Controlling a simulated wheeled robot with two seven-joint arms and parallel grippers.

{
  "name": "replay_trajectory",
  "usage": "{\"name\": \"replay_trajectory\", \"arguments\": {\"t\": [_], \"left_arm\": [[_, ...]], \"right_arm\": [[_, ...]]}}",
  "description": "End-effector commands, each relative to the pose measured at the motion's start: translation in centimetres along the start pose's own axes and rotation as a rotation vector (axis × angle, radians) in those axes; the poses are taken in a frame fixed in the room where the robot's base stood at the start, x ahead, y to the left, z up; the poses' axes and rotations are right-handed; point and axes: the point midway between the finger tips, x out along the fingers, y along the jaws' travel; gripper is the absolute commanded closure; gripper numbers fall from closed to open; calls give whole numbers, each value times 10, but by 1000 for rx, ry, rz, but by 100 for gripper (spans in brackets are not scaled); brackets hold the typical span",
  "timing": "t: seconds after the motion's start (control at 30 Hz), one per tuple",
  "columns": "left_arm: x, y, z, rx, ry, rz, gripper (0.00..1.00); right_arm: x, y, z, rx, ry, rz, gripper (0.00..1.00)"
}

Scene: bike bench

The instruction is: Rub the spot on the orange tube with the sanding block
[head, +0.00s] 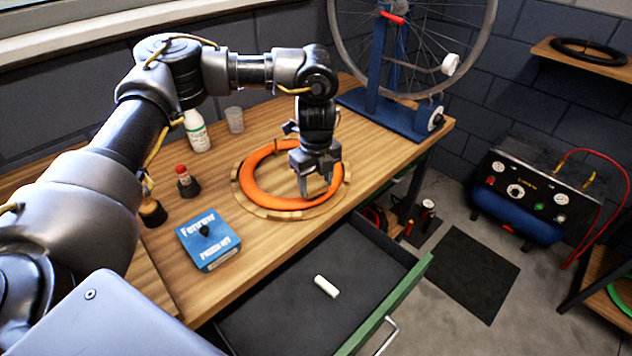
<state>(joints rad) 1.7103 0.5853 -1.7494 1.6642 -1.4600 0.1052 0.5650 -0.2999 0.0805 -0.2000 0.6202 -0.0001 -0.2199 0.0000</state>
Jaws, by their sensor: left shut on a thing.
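The orange tube (266,186) lies as a ring on a round wooden board (247,203) on the bench. My left gripper (318,192) points down over the right side of the ring. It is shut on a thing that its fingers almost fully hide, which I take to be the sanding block. I cannot tell whether it touches the tube. The spot on the tube cannot be made out. My right gripper is not in view.
A blue box (208,240), a red-capped bottle (187,182), a white bottle (197,131) and a clear cup (235,120) stand left of the ring. An open drawer (285,300) in front holds a white stick (326,287). A blue wheel stand (385,113) is at the back right.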

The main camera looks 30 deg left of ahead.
Motion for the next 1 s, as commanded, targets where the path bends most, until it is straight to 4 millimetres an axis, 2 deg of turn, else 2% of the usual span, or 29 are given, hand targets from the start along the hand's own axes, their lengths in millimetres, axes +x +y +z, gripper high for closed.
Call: {"name": "replay_trajectory", "arguments": {"t": [1.0], "left_arm": [[8, 0, 0, 0, 0, -1, 66]], "right_arm": [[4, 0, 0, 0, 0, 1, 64]]}}
